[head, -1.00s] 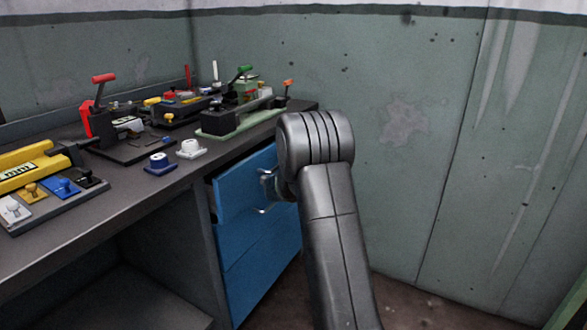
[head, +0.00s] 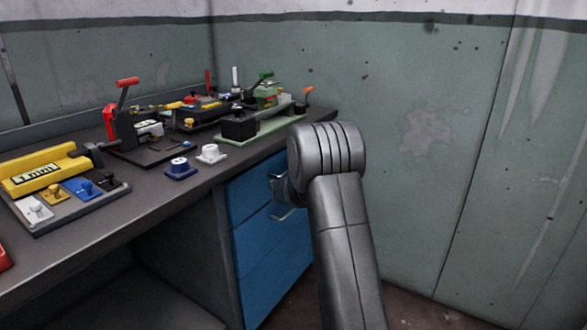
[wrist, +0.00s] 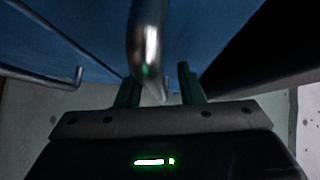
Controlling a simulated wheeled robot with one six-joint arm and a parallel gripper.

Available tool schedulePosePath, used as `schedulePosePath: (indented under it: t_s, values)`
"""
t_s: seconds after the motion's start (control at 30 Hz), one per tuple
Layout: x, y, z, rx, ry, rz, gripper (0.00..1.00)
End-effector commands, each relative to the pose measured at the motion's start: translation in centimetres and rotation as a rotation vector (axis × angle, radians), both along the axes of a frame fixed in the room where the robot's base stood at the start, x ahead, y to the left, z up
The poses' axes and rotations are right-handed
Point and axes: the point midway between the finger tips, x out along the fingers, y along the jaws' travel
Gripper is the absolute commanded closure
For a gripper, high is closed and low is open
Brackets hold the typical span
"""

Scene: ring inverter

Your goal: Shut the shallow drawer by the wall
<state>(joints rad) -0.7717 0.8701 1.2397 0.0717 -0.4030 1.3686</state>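The shallow drawer (head: 250,186) is the top blue front of the drawer unit under the bench, against the wall. Its front looks about flush with the fronts below; any small gap is hidden by my arm. My gripper (head: 282,186) is at its handle, mostly hidden behind my wrist. In the wrist view my gripper (wrist: 158,88) has its two dark green fingers apart, with the shiny bar handle (wrist: 148,45) reaching between them. I see no firm squeeze on it. The blue drawer front (wrist: 205,25) lies just beyond the fingertips.
A lower drawer handle (head: 282,215) sits just below, and also shows in the wrist view (wrist: 45,75). The bench top (head: 120,215) carries several clamps and fixtures. The green wall (head: 420,200) stands close at the right.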

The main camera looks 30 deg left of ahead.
Motion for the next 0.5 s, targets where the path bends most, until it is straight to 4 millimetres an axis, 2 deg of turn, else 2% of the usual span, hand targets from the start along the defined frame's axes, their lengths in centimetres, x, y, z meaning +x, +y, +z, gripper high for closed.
schedulePosePath:
  t_s: [0.27,0.5]
  values:
    - [-0.3,-0.4,0.1,-0.001,0.001,-0.001,0.66]
    - [-2.8,-2.7,0.7,-0.001,0.001,0.0,0.66]
